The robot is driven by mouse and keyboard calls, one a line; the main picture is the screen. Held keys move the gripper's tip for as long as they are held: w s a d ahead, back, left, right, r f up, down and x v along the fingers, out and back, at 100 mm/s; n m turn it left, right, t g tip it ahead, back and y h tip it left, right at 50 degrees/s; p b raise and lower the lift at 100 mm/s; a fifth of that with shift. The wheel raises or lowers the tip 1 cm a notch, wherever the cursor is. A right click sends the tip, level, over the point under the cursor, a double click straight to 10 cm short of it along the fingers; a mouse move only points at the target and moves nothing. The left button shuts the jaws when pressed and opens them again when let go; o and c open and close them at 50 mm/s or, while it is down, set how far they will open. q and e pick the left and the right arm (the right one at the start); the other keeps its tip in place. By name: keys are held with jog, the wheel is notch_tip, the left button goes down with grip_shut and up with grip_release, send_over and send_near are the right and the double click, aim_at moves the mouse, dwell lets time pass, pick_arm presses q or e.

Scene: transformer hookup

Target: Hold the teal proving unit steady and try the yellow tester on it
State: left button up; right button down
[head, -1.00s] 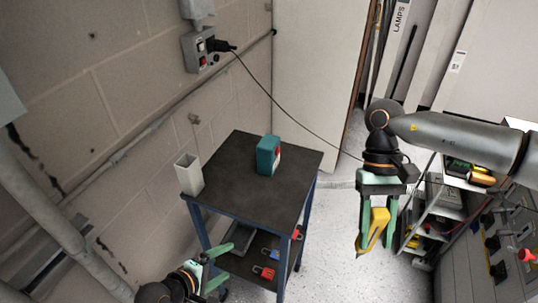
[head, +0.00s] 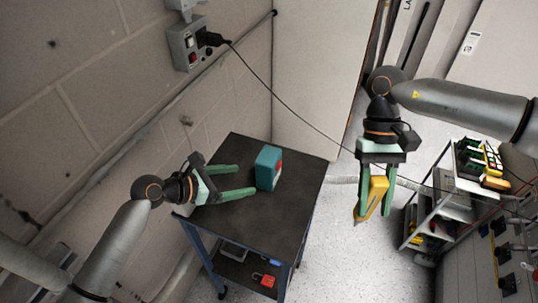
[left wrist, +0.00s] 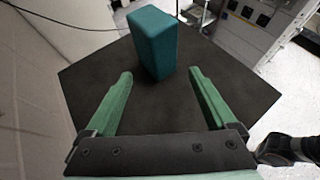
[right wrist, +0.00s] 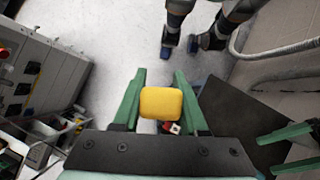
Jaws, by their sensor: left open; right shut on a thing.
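The teal proving unit (head: 268,168) stands upright on the dark top of the blue-legged cart (head: 285,215). My left gripper (head: 246,180) is open, its fingers pointing at the unit from the left, just short of it. In the left wrist view the unit (left wrist: 153,44) stands ahead, beyond and between the two fingertips (left wrist: 160,75). My right gripper (head: 372,213) is shut on the yellow tester (head: 374,196) and holds it in the air to the right of the cart. The tester also shows between the fingers in the right wrist view (right wrist: 161,103).
A black cable runs from the wall socket box (head: 190,45) down behind the cart towards the right. A red padlock (head: 267,281) lies on the cart's lower shelf. A grey shelf trolley (head: 440,205) with several tools stands at the right.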

aim_at(257, 177)
pick_arm(q)
jog(key=shift+w, duration=0.25)
pick_arm(e)
jog(key=shift+w, duration=0.25)
pick_arm(q)
jog(key=shift+w+d+f, duration=0.1)
jog(key=shift+w+f, duration=0.1)
pick_arm(e)
jog(key=shift+w+f, duration=0.1)
jog(key=shift+f, duration=0.1)
pick_arm(q)
jog(key=b+x, duration=0.5)
jog(key=shift+d+f, duration=0.1)
jog(key=shift+f, duration=0.15)
jog(key=x, duration=0.2)
jog(key=shift+w+d+r, duration=0.15)
jog(key=shift+w+d, duration=0.05)
jog(key=shift+d, duration=0.15)
pick_arm(e)
notch_tip(257, 177, down, 4)
jog(key=shift+f, duration=0.25)
pick_arm(q)
jog(key=shift+x, duration=0.75)
jog(key=shift+c, duration=0.2)
jog(key=c, duration=0.7)
jog(key=shift+o, duration=0.2)
